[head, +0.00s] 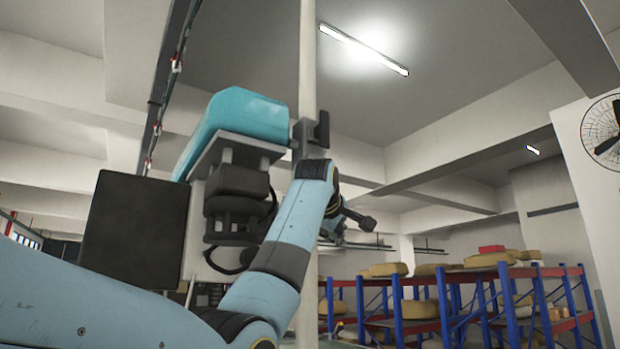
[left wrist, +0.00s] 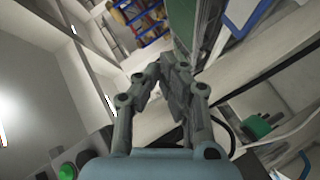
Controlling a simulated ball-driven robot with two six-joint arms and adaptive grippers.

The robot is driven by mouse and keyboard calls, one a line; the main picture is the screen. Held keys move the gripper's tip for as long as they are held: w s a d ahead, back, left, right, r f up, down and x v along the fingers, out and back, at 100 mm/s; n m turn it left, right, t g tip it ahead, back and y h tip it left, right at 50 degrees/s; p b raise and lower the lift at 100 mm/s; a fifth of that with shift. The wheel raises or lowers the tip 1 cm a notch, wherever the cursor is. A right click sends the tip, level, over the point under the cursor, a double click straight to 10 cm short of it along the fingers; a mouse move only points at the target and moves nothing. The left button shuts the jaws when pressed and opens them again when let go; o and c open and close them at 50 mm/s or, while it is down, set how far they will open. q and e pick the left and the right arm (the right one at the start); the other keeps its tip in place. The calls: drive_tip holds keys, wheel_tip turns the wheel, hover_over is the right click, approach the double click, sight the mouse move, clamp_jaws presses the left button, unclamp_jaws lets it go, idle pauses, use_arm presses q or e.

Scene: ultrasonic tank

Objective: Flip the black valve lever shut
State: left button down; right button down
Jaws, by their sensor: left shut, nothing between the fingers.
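My left gripper (left wrist: 166,82) is shut and empty in the left wrist view, its two jointed dark grey fingers meeting near the picture's middle. In the head view my light blue left arm rises from the bottom left to a wrist in front of a pale vertical pole, and the wrist hides most of the gripper. Dark parts show just right of the wrist, and I cannot tell which belong to the gripper. I cannot clearly make out the black valve lever in either view. My right gripper is not in view.
A teal-topped unit with black parts (head: 240,118) and a dark box (head: 135,230) stand left of the pole (head: 308,70). Blue and orange racks (head: 395,310) stand at the right back. The left wrist view shows a green button (left wrist: 67,171) and a green part (left wrist: 260,126).

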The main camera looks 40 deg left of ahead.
use_arm(q)
drive_tip(key=s+r+n+t+p, duration=0.1)
drive_tip(key=s+r+n, duration=0.1)
drive_tip(key=s+r, duration=0.4)
drive_tip(key=s+r+n+t+y+p, duration=0.1)
drive_tip(key=s+r, duration=0.6)
drive_tip(key=r, duration=0.8)
drive_tip(key=s+a+r+n+t+y+p, duration=0.1)
drive_tip(key=s+r+n, duration=0.3)
drive_tip(key=r, duration=0.7)
drive_tip(key=shift+s, duration=1.2)
drive_tip(key=shift+w+a, duration=0.15)
drive_tip(key=shift+w, duration=0.05)
drive_tip(key=p, duration=0.8)
hover_over(322, 131)
drive_tip(key=s+a, duration=0.1)
drive_tip(key=s, duration=0.3)
drive_tip(key=shift+w+a, duration=0.25)
drive_tip(key=shift+a, duration=0.05)
